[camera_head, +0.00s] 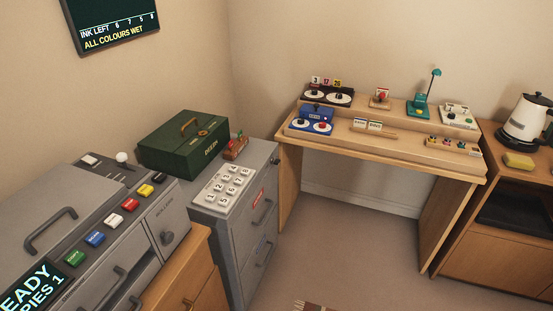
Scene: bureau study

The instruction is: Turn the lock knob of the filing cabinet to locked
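The grey filing cabinet (240,238) stands left of the picture's middle, its drawer front facing right. I see two drawer handles, an upper one (263,211) and a lower one (264,256). The drawers look shut. A small dark knob (276,161), which looks like the lock knob, sits at the far upper corner of the front. It is too small to tell which way it points. A red label (257,199) is on the upper drawer. Neither of my grippers is in view.
A grey copier (122,235) stands near left. A wooden desk (400,160) is behind right. Open floor (345,250) lies before the drawers.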

